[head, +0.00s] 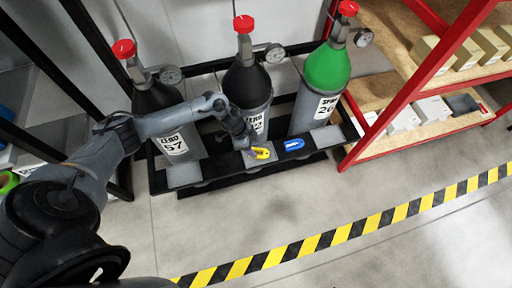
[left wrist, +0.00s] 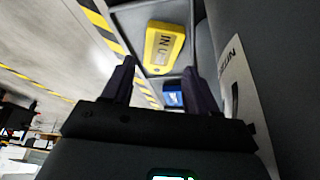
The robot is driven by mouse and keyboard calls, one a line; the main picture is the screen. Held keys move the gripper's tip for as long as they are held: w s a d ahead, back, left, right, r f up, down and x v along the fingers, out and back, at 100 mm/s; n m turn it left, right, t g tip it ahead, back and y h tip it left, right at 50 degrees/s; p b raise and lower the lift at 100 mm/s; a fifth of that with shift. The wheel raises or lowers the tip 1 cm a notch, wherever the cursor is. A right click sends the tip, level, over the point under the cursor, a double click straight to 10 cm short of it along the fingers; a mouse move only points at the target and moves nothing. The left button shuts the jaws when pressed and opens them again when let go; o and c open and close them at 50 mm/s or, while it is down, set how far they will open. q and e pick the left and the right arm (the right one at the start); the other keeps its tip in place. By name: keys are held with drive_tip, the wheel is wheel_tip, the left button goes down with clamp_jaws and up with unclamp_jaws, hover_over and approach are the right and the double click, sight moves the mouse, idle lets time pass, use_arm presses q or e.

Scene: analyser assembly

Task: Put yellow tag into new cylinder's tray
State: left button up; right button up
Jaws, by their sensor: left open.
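The yellow tag (head: 262,153) lies in the small grey tray (head: 254,163) before the middle dark cylinder (head: 247,87). In the left wrist view the yellow tag (left wrist: 163,45), with part of its lettering readable as "IN U", lies flat beyond the fingertips. My left gripper (head: 247,147) is just above that tray, close beside the tag; its fingers (left wrist: 157,75) are apart with nothing between them. A dark cylinder labelled ZERO 57 (head: 172,143) stands at left behind an empty tray (head: 184,175). My right gripper is out of view.
A blue tag (head: 294,145) lies on the black rack between the middle and right trays. The green-topped cylinder (head: 327,70) stands at right behind an empty tray (head: 327,137). A red shelf (head: 400,143) with boxes is farther right. Floor before the rack is clear.

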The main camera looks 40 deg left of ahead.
use_arm(q)
drive_tip(key=p+v, duration=0.3)
drive_tip(key=v, duration=0.4)
drive_tip(key=s+d+r+t, duration=0.1)
drive_tip(key=s+d+t, duration=0.1)
drive_tip(key=d, duration=0.7)
drive_tip(key=s+d+r+t, duration=0.1)
drive_tip(key=d+r+t, duration=0.1)
drive_tip(key=d, duration=0.7)
drive_tip(key=s+a+r+n+g+y, duration=0.1)
drive_tip(key=s+a+r+n, duration=0.1)
drive_tip(key=s, duration=0.6)
drive_tip(key=s+a+r+n+g+y, duration=0.2)
drive_tip(key=s+r+n, duration=0.3)
drive_tip(key=s, duration=0.3)
drive_tip(key=shift+a+n, duration=0.2)
drive_tip(key=shift+n, duration=0.6)
drive_tip(key=shift+r, duration=0.15)
